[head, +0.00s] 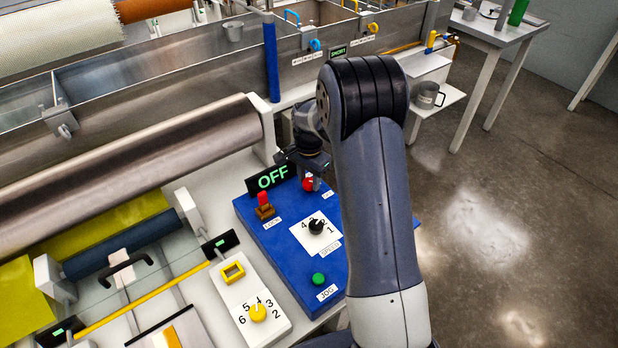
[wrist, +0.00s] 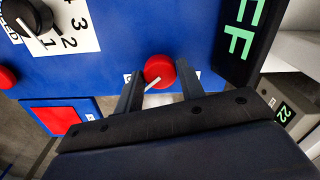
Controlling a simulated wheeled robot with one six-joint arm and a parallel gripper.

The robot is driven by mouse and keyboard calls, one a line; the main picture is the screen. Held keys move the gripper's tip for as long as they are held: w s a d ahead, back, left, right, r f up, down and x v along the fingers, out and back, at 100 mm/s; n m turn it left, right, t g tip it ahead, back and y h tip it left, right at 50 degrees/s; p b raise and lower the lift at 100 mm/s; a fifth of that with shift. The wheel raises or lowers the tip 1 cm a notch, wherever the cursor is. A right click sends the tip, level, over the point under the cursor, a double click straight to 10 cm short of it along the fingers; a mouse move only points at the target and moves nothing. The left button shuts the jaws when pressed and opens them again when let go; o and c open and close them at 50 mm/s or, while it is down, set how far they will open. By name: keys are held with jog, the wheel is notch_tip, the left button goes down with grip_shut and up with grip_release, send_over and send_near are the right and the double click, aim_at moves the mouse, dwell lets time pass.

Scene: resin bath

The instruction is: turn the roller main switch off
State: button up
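The blue control panel (head: 281,240) carries a red round knob (head: 308,184) near its back edge. In the wrist view the red knob (wrist: 159,71) has a white pointer line slanting across its face. My gripper (head: 312,172) is down at this knob. The knob's label is mostly hidden by the fingers. A black display (head: 272,177) beside it reads OFF in green. A red rocker switch (head: 264,203) on a brown base stands left of the knob.
The panel also carries a black speed knob (head: 316,227) and a green jog button (head: 318,279). A red button (wrist: 6,77) and a red square (wrist: 60,117) show in the wrist view. A white box with a yellow knob (head: 258,312) is beside the panel. A steel roller (head: 130,170) lies behind.

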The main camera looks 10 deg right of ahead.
aim_at(309, 182)
jog(key=o, duration=0.3)
jog(key=shift+o, duration=0.2)
notch_tip(309, 182, up, 11)
dwell(0.4)
jog(key=shift+f, duration=0.2)
notch_tip(309, 182, down, 11)
jog(key=shift+r, duration=0.2)
dwell(0.4)
